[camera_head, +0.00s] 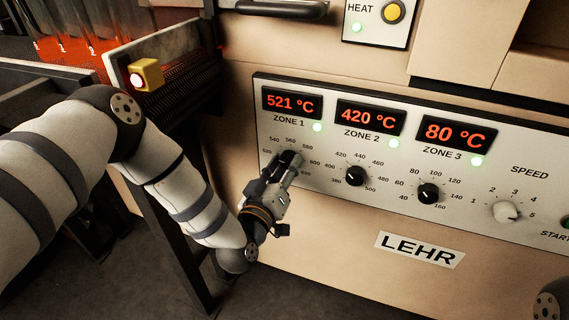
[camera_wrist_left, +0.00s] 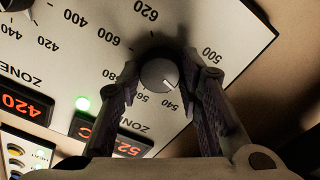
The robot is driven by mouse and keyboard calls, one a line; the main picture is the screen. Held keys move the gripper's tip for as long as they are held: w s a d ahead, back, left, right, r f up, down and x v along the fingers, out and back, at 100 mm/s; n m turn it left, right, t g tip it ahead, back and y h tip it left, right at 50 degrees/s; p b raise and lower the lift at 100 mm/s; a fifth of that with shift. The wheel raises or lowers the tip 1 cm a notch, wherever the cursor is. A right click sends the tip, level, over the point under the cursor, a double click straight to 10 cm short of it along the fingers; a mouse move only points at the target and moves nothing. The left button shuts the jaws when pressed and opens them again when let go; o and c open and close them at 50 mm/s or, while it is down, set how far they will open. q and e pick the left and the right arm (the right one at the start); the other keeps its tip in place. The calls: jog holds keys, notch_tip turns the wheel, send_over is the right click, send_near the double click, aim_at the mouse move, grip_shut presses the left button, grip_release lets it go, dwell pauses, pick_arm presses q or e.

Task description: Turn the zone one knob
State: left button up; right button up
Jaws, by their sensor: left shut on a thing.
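The zone one knob (camera_wrist_left: 159,74) is a round grey-faced knob with a white line on it. In the left wrist view the line points roughly toward the 540 mark on its dial. My left gripper (camera_wrist_left: 160,72) is shut on it, one finger on each side. My right gripper is not in view.
The zone two knob (camera_head: 355,176) and zone three knob (camera_head: 428,193) sit to the right, under displays reading 420 °C and 80 °C. A white speed knob (camera_head: 505,212) is further right.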

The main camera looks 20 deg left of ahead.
pick_arm(q)
jog(key=m+p, duration=0.1)
jog(key=m, duration=0.2)
jog(key=shift+r, duration=0.15)
jog(key=shift+m+p, duration=0.8)
jog(key=shift+m, duration=0.8)
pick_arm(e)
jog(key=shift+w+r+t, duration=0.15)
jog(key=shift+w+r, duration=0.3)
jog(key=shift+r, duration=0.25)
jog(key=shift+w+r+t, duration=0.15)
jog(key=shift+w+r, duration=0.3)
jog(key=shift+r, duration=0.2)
pick_arm(q)
jog(key=shift+f, duration=0.2)
jog(key=o, duration=1.2)
jog(key=shift+c, duration=0.2)
jog(key=s, duration=1.2)
jog(key=shift+a, duration=0.2)
